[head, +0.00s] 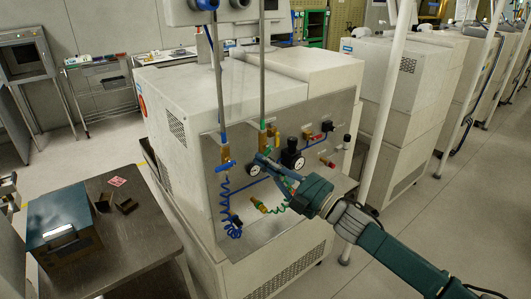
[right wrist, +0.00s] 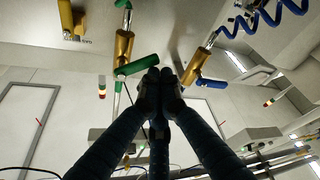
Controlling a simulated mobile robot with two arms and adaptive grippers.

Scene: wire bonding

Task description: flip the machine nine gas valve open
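The machine (head: 285,125) is a large pale cabinet with a panel of valves, gauges and hoses on its near side. A brass valve with a blue handle (head: 225,166) is on the panel's left; the handle also shows in the right wrist view (right wrist: 211,83). A brass valve with a green handle (right wrist: 137,65) stands beside it, its handle partly hidden by my gripper in the head view. My right gripper (head: 262,160) is at this green handle. Its fingertips (right wrist: 160,77) are together by the handle's end; I cannot tell whether they touch it. My left gripper is out of view.
Black gauges (head: 291,159) and small fittings sit close right of my gripper. A metal table (head: 140,225) with a teal box (head: 62,230) stands left. A white post (head: 385,110) rises at right.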

